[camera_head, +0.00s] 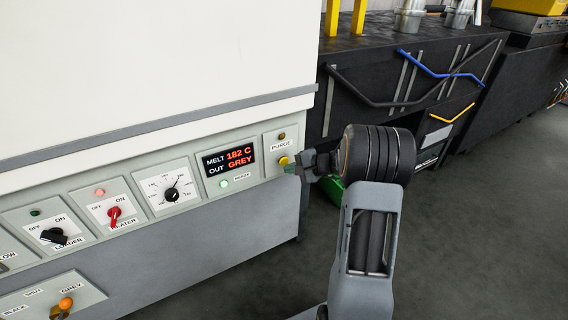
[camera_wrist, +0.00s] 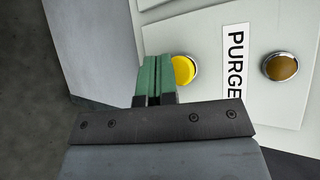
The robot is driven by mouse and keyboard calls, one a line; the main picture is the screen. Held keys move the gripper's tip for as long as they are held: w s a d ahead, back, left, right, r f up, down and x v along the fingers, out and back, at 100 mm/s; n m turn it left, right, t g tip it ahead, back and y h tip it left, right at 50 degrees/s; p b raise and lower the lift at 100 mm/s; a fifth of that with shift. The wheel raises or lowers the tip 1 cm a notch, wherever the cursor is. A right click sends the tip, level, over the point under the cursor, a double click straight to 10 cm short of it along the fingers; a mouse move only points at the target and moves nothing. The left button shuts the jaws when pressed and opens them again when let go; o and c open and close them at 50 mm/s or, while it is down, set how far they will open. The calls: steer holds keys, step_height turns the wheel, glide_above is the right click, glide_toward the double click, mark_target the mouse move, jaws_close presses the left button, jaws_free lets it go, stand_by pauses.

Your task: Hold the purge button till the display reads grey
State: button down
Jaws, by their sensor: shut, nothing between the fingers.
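The purge button (camera_head: 283,161) is a yellow round button on a panel at the right end of the machine front. It also shows in the wrist view (camera_wrist: 185,70), partly hidden by my fingers. My gripper (camera_head: 291,168) is shut and empty, its green fingertips (camera_wrist: 155,72) overlapping the button's edge in the wrist view. I cannot tell whether they touch or press it. The display (camera_head: 229,160) reads MELT 182 C and OUT GREY in orange-red on black. An amber-brown lamp (camera_wrist: 281,66) sits on the PURGE panel and looks dim.
A green lamp (camera_head: 223,184) glows below the display. To the left are a dial (camera_head: 172,194), a red heater switch (camera_head: 114,214), a black loader switch (camera_head: 54,236) and an orange selector knob (camera_head: 66,303) near GREY. A dark bench (camera_head: 400,100) stands behind. The floor at right is clear.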

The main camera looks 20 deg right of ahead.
steer(key=shift+s+d+b, duration=0.15)
steer(key=shift+s+b, duration=0.15)
steer(key=shift+s, duration=0.95)
steer(key=shift+s+d+b, duration=0.1)
steer(key=shift+s+b, duration=0.15)
steer(key=shift+s, duration=1)
steer(key=s+a+r+n+g+h+p, duration=0.1)
steer(key=s+a+r+n+g+p, duration=0.2)
steer(key=s+a+r+p, duration=0.35)
steer(key=s+a+r+n+g+h+p, duration=0.1)
steer(key=s+a+r+n+g+p, duration=0.25)
steer(key=r+p, duration=0.55)
steer(key=s+r+n+h+p, duration=0.3)
steer(key=s+r+p, duration=0.2)
steer(key=r, duration=0.3)
steer(key=s+a+r+n+t+h+p, duration=0.1)
steer(key=s+r+n+h+p, duration=0.2)
steer(key=r, duration=0.6)
steer(key=shift+s+a+h+p, duration=0.15)
steer(key=shift+s+h+p, duration=0.7)
steer(key=shift+p, duration=0.6)
